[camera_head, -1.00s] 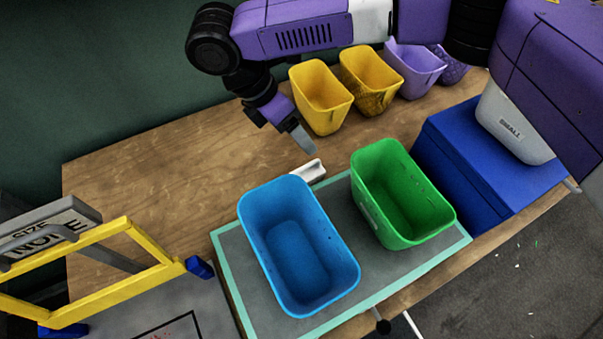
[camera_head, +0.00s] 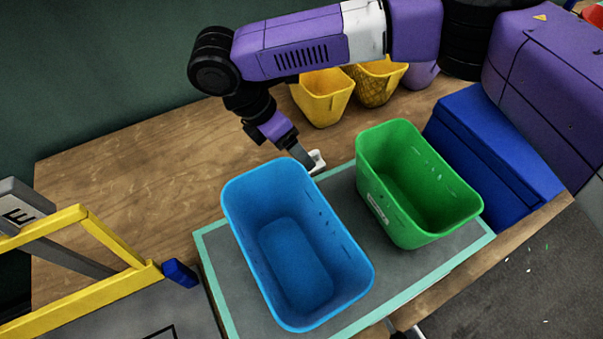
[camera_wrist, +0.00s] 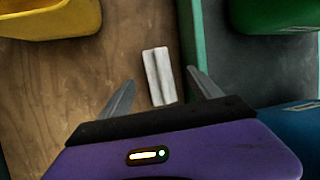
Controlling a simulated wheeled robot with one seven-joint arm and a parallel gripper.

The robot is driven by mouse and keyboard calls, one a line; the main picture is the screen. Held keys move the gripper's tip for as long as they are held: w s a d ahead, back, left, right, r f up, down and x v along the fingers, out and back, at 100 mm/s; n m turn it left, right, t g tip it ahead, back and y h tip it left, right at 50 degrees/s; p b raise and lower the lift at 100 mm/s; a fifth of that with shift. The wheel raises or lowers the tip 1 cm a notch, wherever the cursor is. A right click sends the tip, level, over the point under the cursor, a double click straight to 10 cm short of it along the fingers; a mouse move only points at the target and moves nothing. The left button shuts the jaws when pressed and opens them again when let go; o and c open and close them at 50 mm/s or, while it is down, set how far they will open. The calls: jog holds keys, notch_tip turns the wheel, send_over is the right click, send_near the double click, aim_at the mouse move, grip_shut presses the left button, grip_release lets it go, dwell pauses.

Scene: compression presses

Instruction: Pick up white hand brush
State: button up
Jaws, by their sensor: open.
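The white hand brush (camera_wrist: 159,76) lies on the wooden table beside the mat's edge. In the wrist view it sits ahead of my gripper (camera_wrist: 162,97), its near end between the two fingertips and not touching either. My gripper is open and empty. In the head view my gripper (camera_head: 307,164) is low behind the blue bin, and only a small part of the brush (camera_head: 317,160) shows next to the fingers. The rest of the brush is hidden by the fingers and the bin's rim.
A blue bin (camera_head: 246,222) and a green bin (camera_head: 385,170) stand on the grey mat (camera_head: 215,262) close to the brush. Yellow bins (camera_head: 322,98) stand behind. A dark blue box (camera_head: 480,150) is at the right. The table's left part (camera_head: 130,180) is clear.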

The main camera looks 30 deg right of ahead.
jog(key=shift+x, duration=3.45)
jog(key=shift+w+a+f, duration=0.1)
jog(key=shift+a, duration=0.1)
jog(key=shift+c, duration=0.2)
jog(key=c, duration=1.5)
notch_tip(320, 180, up, 20)
